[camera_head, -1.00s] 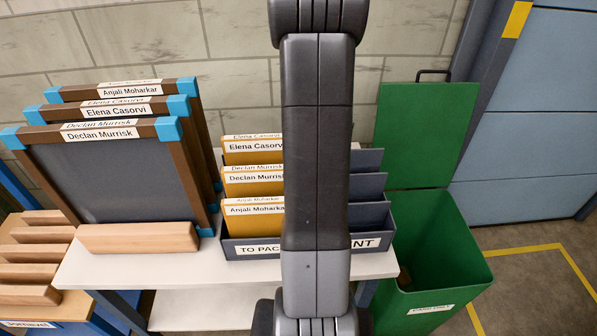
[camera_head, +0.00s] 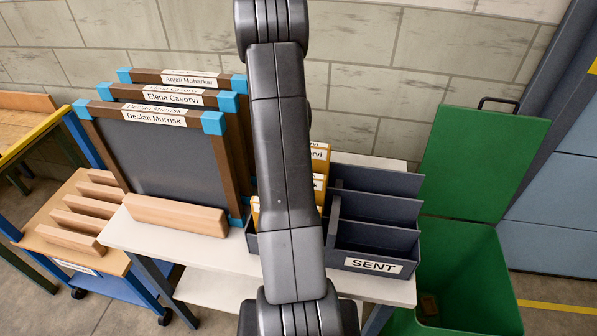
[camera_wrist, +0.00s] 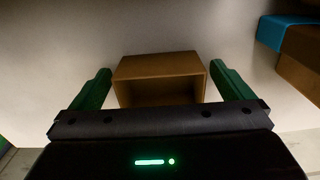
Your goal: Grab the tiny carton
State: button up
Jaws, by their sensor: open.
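A small brown carton (camera_wrist: 160,67), its open side facing the camera, sits on a pale surface (camera_wrist: 140,30) in the wrist view. My gripper (camera_wrist: 159,72) is open, with one green finger on each side of the carton. A narrow gap seems to show on both sides, but I cannot tell whether either finger touches it. The gripper and this carton do not show in the head view, where my arm blocks the middle.
Framed screens (camera_head: 160,150) stand at the left of the white table (camera_head: 190,244). A dark file rack (camera_head: 378,235) marked SENT stands right of my arm. A green lidded bin (camera_head: 470,265) holds a small brown item (camera_head: 428,306). A blue-cornered wooden piece (camera_wrist: 290,32) is right of the carton.

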jog(key=shift+f, duration=0.15)
jog(key=c, duration=1)
